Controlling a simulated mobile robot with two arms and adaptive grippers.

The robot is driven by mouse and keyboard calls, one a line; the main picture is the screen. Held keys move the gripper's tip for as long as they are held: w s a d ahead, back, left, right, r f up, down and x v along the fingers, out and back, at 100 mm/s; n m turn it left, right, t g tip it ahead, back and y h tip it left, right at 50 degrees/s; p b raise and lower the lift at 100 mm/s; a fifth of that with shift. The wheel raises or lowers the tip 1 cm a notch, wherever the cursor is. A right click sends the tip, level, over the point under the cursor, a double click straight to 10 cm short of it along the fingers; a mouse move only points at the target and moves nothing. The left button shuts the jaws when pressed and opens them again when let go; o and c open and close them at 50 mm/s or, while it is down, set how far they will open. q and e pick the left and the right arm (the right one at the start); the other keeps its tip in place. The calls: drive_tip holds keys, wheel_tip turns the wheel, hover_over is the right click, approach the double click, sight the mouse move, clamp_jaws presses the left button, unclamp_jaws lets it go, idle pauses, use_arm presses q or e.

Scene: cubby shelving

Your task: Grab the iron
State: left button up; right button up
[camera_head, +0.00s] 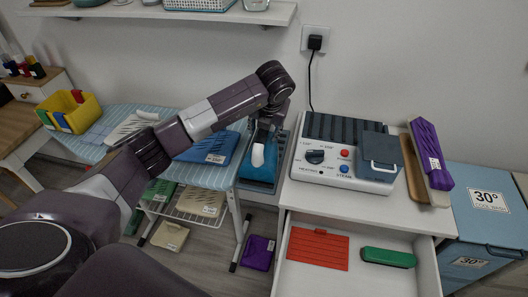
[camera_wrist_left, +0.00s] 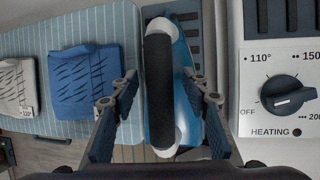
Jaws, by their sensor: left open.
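The iron (camera_head: 258,172) has a blue body and a black handle with white ends. In the left wrist view the iron (camera_wrist_left: 160,85) runs lengthwise between my fingers. My left gripper (camera_wrist_left: 160,95) is open, with one finger on each side of the handle and gaps visible. In the head view my left gripper (camera_head: 264,128) is above the iron and hides part of it. My right gripper is not in view.
The steam station (camera_head: 345,152) with its dial stands close on the right, on a white cabinet with an open drawer (camera_head: 355,275). Folded blue cloth (camera_wrist_left: 85,82) lies left of the iron. A wall shelf (camera_head: 160,12) is above. A yellow bin (camera_head: 75,112) stands at left.

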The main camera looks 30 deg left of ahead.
use_arm(q)
drive_tip(key=shift+f, duration=0.2)
drive_tip(key=shift+c, duration=0.4)
clamp_jaws()
idle(0.3)
drive_tip(key=shift+w+r, duration=0.15)
drive_tip(key=shift+w, duration=0.05)
